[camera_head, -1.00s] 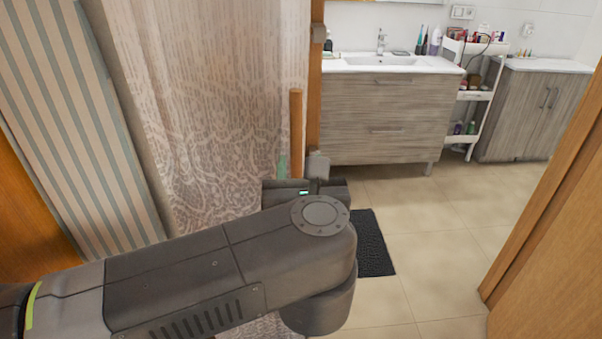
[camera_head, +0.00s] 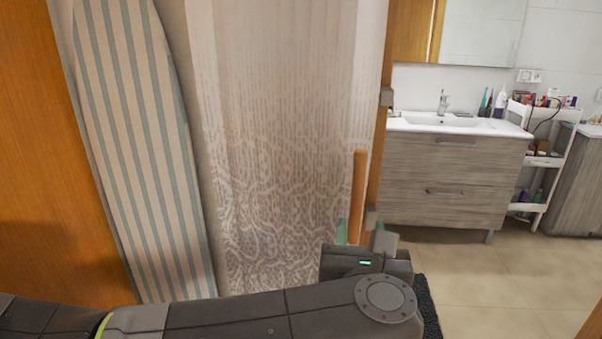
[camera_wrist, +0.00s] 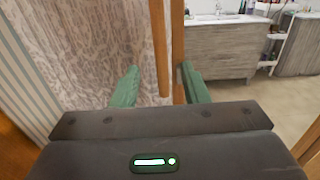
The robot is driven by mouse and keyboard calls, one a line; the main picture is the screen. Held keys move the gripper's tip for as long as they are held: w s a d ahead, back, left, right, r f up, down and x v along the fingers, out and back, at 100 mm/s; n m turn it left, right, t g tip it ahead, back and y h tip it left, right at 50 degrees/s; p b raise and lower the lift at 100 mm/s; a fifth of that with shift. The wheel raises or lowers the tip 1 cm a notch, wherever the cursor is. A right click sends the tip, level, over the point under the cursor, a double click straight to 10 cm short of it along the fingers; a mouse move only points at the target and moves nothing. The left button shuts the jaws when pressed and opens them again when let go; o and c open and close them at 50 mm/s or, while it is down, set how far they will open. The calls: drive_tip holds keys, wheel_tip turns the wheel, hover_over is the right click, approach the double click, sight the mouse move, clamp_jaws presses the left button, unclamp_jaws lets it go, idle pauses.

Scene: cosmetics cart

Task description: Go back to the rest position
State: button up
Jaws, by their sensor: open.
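My gripper (camera_head: 357,236) is open and empty at the bottom middle of the head view, at the end of my dark arm. In the wrist view its two green fingers (camera_wrist: 160,88) stand apart. A wooden bar (camera_head: 357,197) shows upright between the fingers in both views; I cannot tell how far beyond them it is. The fingers do not close on it.
A wooden door frame (camera_head: 404,100) stands just right of the bar. A patterned curtain (camera_head: 275,150) and a striped ironing board (camera_head: 140,150) are on the left. A sink cabinet (camera_head: 450,180) and a white cart (camera_head: 540,165) stand beyond. Tiled floor (camera_head: 490,270) is clear at right. A dark mat (camera_head: 428,305) lies by my arm.

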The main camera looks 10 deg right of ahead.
sight(358, 194)
drive_tip(key=shift+p+x, duration=0.4)
drive_tip(key=shift+x, duration=3.05)
drive_tip(key=shift+b+v, duration=0.5)
drive_tip(key=shift+v, duration=3.15)
drive_tip(key=x, duration=1.3)
drive_tip(key=shift+w, duration=0.3)
drive_tip(key=shift+w+d, duration=0.15)
drive_tip(key=shift+w, duration=0.05)
drive_tip(key=shift+s+d, duration=0.2)
drive_tip(key=shift+d, duration=0.3)
drive_tip(key=shift+p, duration=0.3)
